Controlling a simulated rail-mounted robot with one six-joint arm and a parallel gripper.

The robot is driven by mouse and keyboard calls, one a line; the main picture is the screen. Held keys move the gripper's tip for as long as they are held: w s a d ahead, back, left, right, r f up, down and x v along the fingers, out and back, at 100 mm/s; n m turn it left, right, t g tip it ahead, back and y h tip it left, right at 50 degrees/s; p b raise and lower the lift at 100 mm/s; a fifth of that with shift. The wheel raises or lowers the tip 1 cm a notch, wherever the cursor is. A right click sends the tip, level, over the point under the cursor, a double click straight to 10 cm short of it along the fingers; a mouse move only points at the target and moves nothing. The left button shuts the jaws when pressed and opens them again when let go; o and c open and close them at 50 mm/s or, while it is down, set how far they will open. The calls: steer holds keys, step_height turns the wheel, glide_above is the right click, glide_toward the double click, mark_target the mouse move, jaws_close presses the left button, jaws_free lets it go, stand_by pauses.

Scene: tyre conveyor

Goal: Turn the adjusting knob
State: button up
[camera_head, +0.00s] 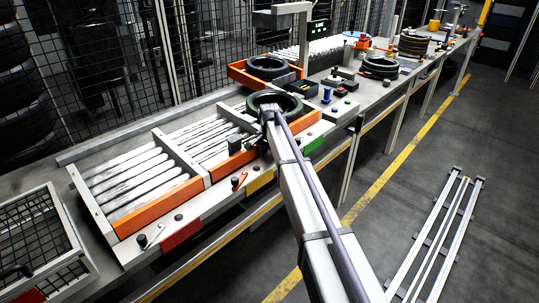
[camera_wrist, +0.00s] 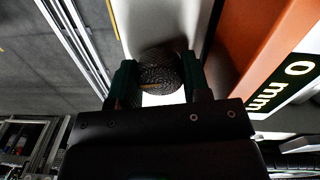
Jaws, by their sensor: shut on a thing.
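The adjusting knob (camera_wrist: 158,66) is a round dark knob with a textured top and a small yellowish mark. In the wrist view it sits between the two green fingers of my gripper (camera_wrist: 156,80), which are shut on it from both sides. In the head view my gripper (camera_head: 263,142) is at the front edge of the conveyor, by the orange side rail. The knob it holds is hidden there behind my gripper and arm.
An orange panel (camera_wrist: 252,40) with a black "0 mm" label (camera_wrist: 292,80) stands close to the right of my gripper. A tyre (camera_head: 292,101) lies just behind my gripper. The roller conveyor (camera_head: 135,175) has several small knobs along its front edge. Floor rails (camera_head: 438,235) lie at right.

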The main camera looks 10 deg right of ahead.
mark_target(269, 153)
steer(key=shift+m, duration=0.8)
steer(key=o, duration=0.9)
step_height(269, 153, up, 8)
steer(key=p, duration=0.8)
steer(key=shift+r, duration=0.1)
